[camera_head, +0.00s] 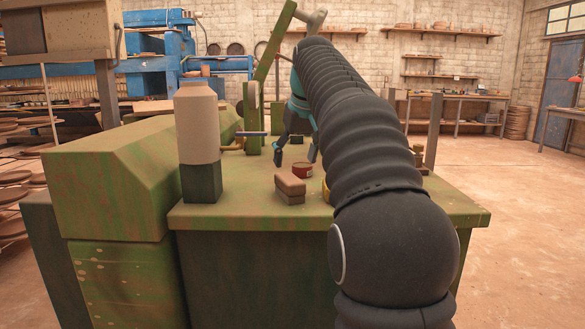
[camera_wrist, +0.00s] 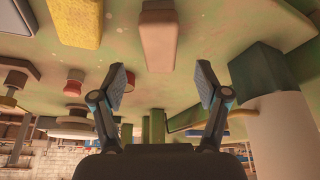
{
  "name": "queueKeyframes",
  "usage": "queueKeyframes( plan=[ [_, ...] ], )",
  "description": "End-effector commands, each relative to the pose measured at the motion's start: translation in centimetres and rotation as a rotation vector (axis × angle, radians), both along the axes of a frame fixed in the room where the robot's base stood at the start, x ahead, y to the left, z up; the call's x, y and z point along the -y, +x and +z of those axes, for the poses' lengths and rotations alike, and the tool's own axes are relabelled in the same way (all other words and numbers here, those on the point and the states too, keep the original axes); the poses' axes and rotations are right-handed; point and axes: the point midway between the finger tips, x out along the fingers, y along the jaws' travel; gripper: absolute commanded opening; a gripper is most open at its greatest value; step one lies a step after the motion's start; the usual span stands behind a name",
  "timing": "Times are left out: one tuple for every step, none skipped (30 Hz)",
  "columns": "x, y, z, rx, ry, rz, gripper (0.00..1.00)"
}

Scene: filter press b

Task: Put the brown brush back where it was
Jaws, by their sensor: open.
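The brown brush (camera_head: 290,186), a small block with a brown top and a greyer lower part, lies on the green machine top near its front edge. In the wrist view, which looks upside down, a pinkish-brown block (camera_wrist: 158,38) that looks like the brush sits beyond the fingertips. My gripper (camera_head: 296,158) is behind the brush in the head view, pointing down. Its two fingers are spread in the wrist view (camera_wrist: 163,88), with nothing between them. The brush is apart from the fingers.
A red tin (camera_head: 302,171) stands just behind the brush. A yellow block (camera_wrist: 76,20) lies beside it, mostly hidden by my arm in the head view. A pale cylinder (camera_head: 196,125) on a dark base stands left. The green top (camera_head: 240,214) is bare in front.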

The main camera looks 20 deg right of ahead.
Motion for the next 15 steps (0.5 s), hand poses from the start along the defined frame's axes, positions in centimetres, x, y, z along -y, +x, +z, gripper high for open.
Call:
queueKeyframes(
  plan=[
    [0.0,-0.3,1.2,0.003,-0.001,0.000,0.74],
    [0.0,-0.5,1.6,0.003,-0.001,0.000,0.74],
    [0.0,-0.7,2.1,0.001,0.000,0.000,0.74],
    [0.0,-0.9,2.4,0.001,0.000,0.000,0.74],
    [0.0,-1.0,2.7,0.002,-0.001,0.000,0.74],
    [0.0,-1.1,3.0,0.002,-0.001,0.000,0.74],
    [0.0,-1.3,3.2,0.001,-0.001,-0.001,0.74],
    [0.0,-1.3,3.4,0.001,0.000,-0.001,0.74],
    [0.0,-1.4,3.5,0.000,0.000,-0.001,0.74],
    [0.0,-1.5,3.6,0.000,0.000,-0.001,0.74],
    [0.0,-1.5,3.6,0.000,0.000,-0.001,0.74],
    [0.0,-1.5,3.7,0.000,0.000,-0.001,0.74],
    [0.0,-1.5,3.7,0.000,0.000,0.000,0.74],
    [0.0,-1.6,3.7,0.000,0.000,-0.001,0.74],
    [0.0,-1.5,3.7,0.000,0.000,0.000,0.74]
  ],
)
